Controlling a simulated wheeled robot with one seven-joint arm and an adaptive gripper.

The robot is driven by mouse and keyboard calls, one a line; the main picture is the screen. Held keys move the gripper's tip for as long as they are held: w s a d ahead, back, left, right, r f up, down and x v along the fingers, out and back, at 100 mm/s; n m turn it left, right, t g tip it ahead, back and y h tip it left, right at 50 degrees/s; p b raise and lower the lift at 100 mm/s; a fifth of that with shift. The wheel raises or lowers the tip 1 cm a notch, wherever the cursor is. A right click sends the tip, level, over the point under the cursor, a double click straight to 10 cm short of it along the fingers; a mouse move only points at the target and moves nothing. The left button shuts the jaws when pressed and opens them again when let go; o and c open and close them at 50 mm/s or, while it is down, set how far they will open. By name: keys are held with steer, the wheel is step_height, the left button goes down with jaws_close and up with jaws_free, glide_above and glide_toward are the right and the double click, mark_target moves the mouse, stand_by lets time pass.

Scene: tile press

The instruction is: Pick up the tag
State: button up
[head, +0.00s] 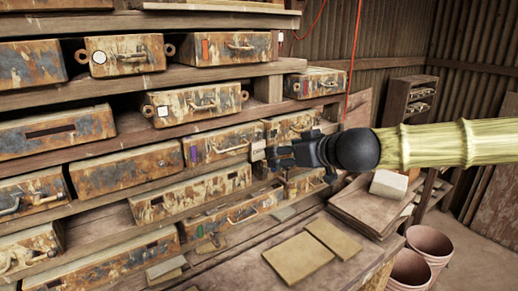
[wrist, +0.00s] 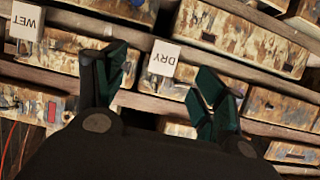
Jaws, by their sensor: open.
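A small pale tag lettered DRY (wrist: 163,58) shows in the wrist view, upside down, in front of a rusty drawer box. It appears between the two fingertips of my gripper (wrist: 160,78), which is open. Its depth relative to the fingertips is hard to judge. A second pale tag lettered WET (wrist: 25,21) is at the upper left of the wrist view. In the head view my gripper (head: 268,153) is at the shelf front, and a pale tag (head: 258,150) shows at its fingertips. Its lettering is too small to read there.
Rusty drawer boxes (head: 120,165) with handles fill the wooden shelves on the left. A bench below holds flat tan tiles (head: 298,257). A pale block (head: 389,184) lies on stacked boards at right. Pink buckets (head: 430,244) stand on the floor.

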mark_target(259, 156)
steer(key=x, duration=0.4)
steer(key=p+x, duration=0.1)
steer(key=shift+a+f, duration=0.15)
steer(key=shift+a, duration=0.45)
steer(key=shift+p+x, duration=0.8)
steer(key=shift+x, duration=1.35)
steer(key=shift+s+f, duration=0.1)
steer(key=shift+f, duration=0.05)
steer(key=c, duration=0.9)
